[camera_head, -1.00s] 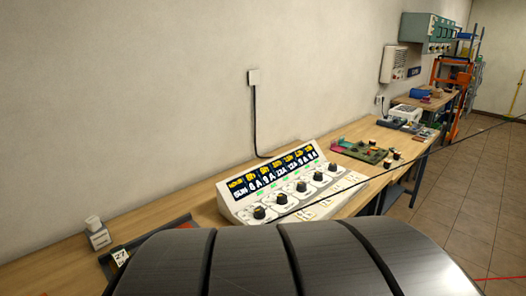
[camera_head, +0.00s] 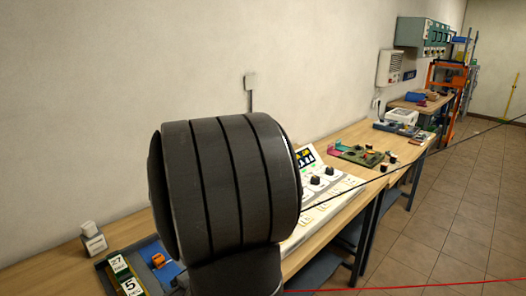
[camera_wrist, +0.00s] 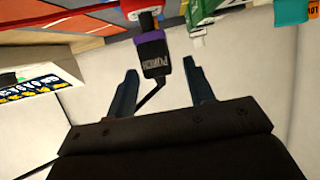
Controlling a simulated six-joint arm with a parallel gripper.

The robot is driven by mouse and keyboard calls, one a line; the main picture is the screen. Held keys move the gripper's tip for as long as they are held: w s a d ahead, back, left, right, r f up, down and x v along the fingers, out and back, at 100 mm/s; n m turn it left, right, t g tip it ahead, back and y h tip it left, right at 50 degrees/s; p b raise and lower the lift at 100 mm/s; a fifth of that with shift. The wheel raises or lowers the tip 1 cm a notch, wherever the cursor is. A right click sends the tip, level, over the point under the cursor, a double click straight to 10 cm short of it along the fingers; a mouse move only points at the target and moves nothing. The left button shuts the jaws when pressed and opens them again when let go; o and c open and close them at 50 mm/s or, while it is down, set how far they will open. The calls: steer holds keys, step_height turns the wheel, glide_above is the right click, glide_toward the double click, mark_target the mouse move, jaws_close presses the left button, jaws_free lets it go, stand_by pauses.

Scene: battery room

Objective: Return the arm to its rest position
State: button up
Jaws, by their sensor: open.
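My gripper (camera_wrist: 159,68) shows in the wrist view with its two dark blue fingers spread apart. A black block with a purple band and pale lettering (camera_wrist: 154,58) appears between the fingertips. It is not clear whether it lies between them or beyond them; neither finger visibly touches it. A thin black line runs from it down toward the gripper's base. In the head view my own dark ribbed arm link stands large in the middle, in front of the bench, and my gripper does not show there.
A white control panel with knobs (camera_head: 331,192) is partly hidden behind my arm. A tray with a blue floor (camera_head: 110,265) and a small white block (camera_head: 94,238) are at left. A green circuit board (camera_head: 362,155) lies further along the bench. Tiled floor (camera_head: 450,235) at right is open.

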steer(key=shift+w+a+f, duration=0.35)
stand_by(0.3)
steer(key=shift+s+d+r, duration=0.3)
steer(key=shift+r, duration=0.05)
steer(key=v, duration=1.1)
steer(key=x, duration=1.2)
steer(key=shift+f, duration=0.15)
steer(key=shift+r, duration=2.15)
steer(key=d+r, duration=0.5)
steer(key=d, duration=0.4)
steer(key=shift+d+r, duration=0.35)
steer(key=shift+r, duration=0.05)
